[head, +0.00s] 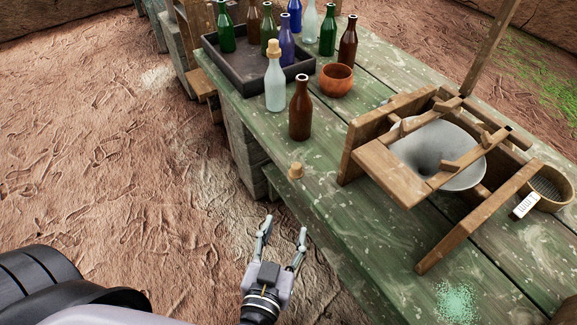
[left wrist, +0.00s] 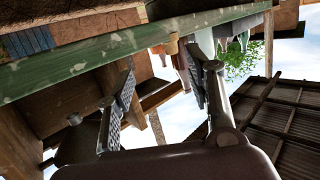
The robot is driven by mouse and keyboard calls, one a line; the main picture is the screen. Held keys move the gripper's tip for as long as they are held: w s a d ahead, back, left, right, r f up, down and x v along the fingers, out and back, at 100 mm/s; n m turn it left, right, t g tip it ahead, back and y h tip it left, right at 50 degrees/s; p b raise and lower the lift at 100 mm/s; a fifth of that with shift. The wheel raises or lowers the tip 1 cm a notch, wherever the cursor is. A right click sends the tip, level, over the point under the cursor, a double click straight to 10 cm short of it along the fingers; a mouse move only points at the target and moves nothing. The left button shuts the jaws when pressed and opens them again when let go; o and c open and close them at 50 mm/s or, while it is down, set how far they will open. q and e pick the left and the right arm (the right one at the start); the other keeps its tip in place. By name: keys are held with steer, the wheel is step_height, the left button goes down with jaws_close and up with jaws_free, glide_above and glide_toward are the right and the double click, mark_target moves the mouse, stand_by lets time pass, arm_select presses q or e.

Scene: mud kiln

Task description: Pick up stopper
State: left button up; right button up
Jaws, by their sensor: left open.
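A cork stopper (head: 296,171) sits near the left edge of the green table (head: 330,215). It also shows in the left wrist view (left wrist: 172,44), at the table's edge and close to one finger in the picture. A second cork (head: 274,47) is in the mouth of a clear bottle (head: 275,85). My left gripper (head: 284,228) is open and empty. In the head view it is below the stopper in the picture, beside the table's edge, with its fingers pointing towards the table. My right gripper is not in view.
A brown bottle (head: 300,110) and an orange bowl (head: 337,80) stand beyond the stopper. A dark tray (head: 240,70) holds several bottles. A wooden frame with a grey funnel (head: 437,150) stands to the right. The table's near left part is clear.

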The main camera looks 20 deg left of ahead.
arm_select(q)
steer(key=r, duration=0.2)
steer(key=p, duration=0.6)
glide_toward(296, 167)
steer(key=x, duration=0.2)
steer(key=f+x, duration=0.1)
steer(key=x, duration=0.1)
steer(key=shift+d, duration=0.2)
steer(key=shift+w+a+f, duration=0.1)
steer(key=shift+w+f, duration=0.05)
steer(key=shift+w, duration=0.45)
steer(key=shift+w+p, duration=0.25)
steer(key=shift+p, duration=0.2)
steer(key=p+x, duration=0.1)
steer(key=x, duration=0.1)
steer(key=r+p+x, duration=0.1)
steer(key=x, duration=0.1)
steer(key=shift+w+a, duration=0.2)
steer(key=shift+w+f, duration=0.15)
steer(key=shift+w, duration=0.1)
